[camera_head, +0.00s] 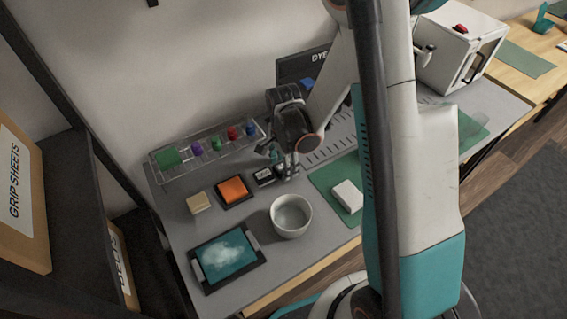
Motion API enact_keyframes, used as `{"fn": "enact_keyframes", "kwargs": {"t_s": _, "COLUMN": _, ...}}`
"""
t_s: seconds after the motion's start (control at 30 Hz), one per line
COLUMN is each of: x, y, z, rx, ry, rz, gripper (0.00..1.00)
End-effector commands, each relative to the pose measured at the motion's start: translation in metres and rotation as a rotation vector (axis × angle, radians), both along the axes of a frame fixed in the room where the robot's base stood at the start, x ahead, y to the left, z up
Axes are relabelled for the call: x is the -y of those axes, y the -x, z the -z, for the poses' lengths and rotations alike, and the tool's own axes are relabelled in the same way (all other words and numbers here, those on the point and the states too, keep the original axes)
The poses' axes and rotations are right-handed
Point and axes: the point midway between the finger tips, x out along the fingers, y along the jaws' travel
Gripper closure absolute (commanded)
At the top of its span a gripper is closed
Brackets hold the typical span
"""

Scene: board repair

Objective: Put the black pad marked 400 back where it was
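A small black block (264,177) with a pale top sits on the grey worktop, right of the orange pad in its dark tray. It may be the pad marked 400, but any marking is too small to read. My gripper (284,169) points down close beside its right side. Whether the fingers touch the block, and whether they are open or shut, I cannot make out. My arm hides part of the worktop to the right.
An orange pad (233,189), a tan block (198,202) and a white bowl (291,215) stand nearby. A clear rack (182,169) with coloured items is behind. A dark-framed tray (224,256) lies in front; a white block (347,196) lies on a green mat (324,181).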

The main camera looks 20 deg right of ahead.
Motion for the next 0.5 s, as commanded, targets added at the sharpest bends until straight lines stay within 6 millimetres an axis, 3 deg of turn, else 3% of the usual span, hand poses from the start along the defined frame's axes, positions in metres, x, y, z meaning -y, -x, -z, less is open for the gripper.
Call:
{"fn": "enact_keyframes", "kwargs": {"t_s": 0.23, "x": 0.000, "y": 0.000, "z": -0.009, "rx": 0.000, "ry": 0.000, "rz": 0.000, "gripper": 0.46}}
{"fn": "enact_keyframes", "kwargs": {"t_s": 0.5, "x": 0.000, "y": 0.000, "z": -0.063, "rx": 0.000, "ry": 0.000, "rz": 0.000, "gripper": 0.46}}
